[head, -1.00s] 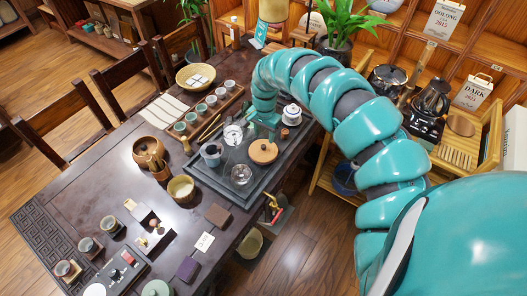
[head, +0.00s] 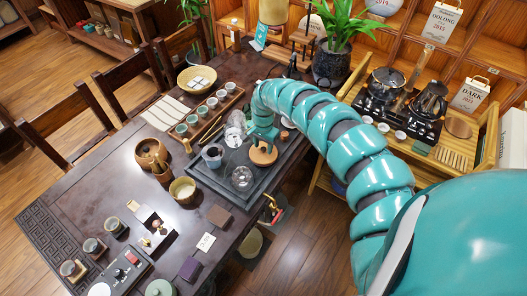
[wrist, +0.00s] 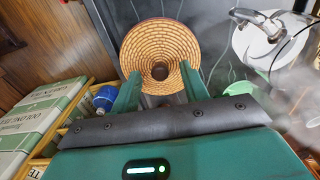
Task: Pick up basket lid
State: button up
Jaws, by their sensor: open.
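The basket lid (wrist: 158,45) is round, woven and tan, with a dark rim and a dark knob (wrist: 160,71) at its middle. In the head view the lid (head: 263,156) lies on the dark tea tray (head: 216,188), partly hidden by my gripper. My gripper (wrist: 160,72) is open above the lid, with one green finger on each side of the knob in the wrist view. In the head view my gripper (head: 262,143) is right over the lid. I cannot tell whether the fingers touch it.
A glass vessel (head: 241,178) and a grey pitcher (head: 212,156) stand left of the lid on the tray. A wooden shelf with kettles (head: 428,103) stands at the right.

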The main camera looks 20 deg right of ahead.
jog(key=shift+f, duration=0.4)
grip_shut()
jog(key=shift+d, duration=0.1)
